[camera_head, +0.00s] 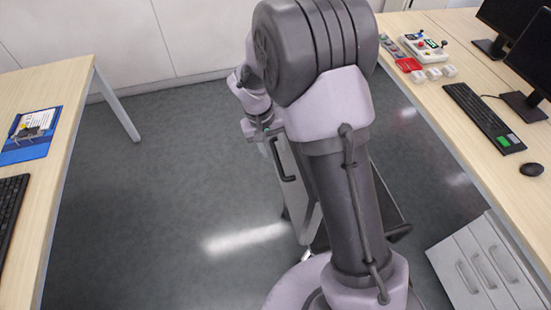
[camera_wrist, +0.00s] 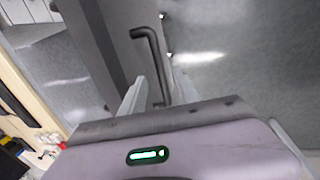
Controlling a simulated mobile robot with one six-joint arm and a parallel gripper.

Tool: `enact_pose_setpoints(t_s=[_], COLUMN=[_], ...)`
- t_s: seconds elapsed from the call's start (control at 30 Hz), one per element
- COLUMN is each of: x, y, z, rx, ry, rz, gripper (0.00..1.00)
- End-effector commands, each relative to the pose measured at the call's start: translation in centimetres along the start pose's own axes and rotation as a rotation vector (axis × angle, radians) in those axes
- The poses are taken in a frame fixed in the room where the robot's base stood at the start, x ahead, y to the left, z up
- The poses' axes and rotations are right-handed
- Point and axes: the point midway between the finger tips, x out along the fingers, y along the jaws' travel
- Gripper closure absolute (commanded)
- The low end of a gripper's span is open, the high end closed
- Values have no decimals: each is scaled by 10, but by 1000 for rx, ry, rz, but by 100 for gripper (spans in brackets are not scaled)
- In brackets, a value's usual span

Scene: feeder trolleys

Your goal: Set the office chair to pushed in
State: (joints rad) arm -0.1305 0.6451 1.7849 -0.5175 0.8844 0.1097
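The office chair (camera_head: 289,190) stands in the middle of the floor, largely hidden behind my arm. I see its pale, upright back panel with a black bar handle (camera_head: 285,165), and a dark part to the right of my arm. In the wrist view the grey panel (camera_wrist: 110,40) fills the upper left, with the black handle (camera_wrist: 148,55) on it. My gripper (camera_wrist: 157,93) is at the handle, its two pale fingers apart, with the handle's lower end appearing between them. I cannot tell whether either finger touches it.
A desk (camera_head: 455,120) runs along the right, with a keyboard (camera_head: 484,117), monitors, a mouse and a control box; a drawer unit (camera_head: 480,268) stands under it. Another desk (camera_head: 65,85) is on the left. The floor (camera_head: 160,180) between the left desk and the chair is clear.

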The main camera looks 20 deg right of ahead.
Motion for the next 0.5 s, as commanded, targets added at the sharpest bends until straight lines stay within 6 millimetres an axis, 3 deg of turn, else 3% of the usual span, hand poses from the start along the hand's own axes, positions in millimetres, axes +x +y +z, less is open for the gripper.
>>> enact_pose_setpoints(t_s=[0.03,0.2,0.5], x=[17,46,55], y=[0,0,0], z=[0,0,0], rx=[0,0,0], ry=[-2,0,2], rz=[0,0,0], gripper=[62,62,62])
